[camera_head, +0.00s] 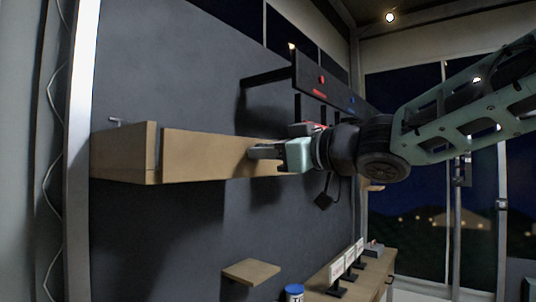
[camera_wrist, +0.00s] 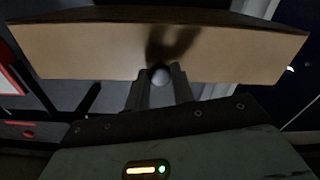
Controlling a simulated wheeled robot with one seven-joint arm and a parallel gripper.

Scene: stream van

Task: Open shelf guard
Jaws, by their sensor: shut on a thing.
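The shelf guard (camera_head: 205,155) is a long light-brown wooden panel along the front of the wall shelf (camera_head: 122,155). A narrow gap shows between the guard's left end and the shelf's side piece. My gripper (camera_head: 262,153) is at the guard's right part. In the wrist view the guard (camera_wrist: 90,55) spans the top of the picture, and my gripper's fingers (camera_wrist: 161,90) close around a small round grey knob (camera_wrist: 161,75) at its edge. The fingers cover part of the knob. The shelf's inside is hidden.
A dark rack with red and blue marks (camera_head: 325,82) hangs on the wall behind my gripper. Below are a small wooden ledge (camera_head: 250,271), a blue-lidded jar (camera_head: 293,291) and a bench (camera_head: 372,275) with small signs. The space in front of the guard's left part looks clear.

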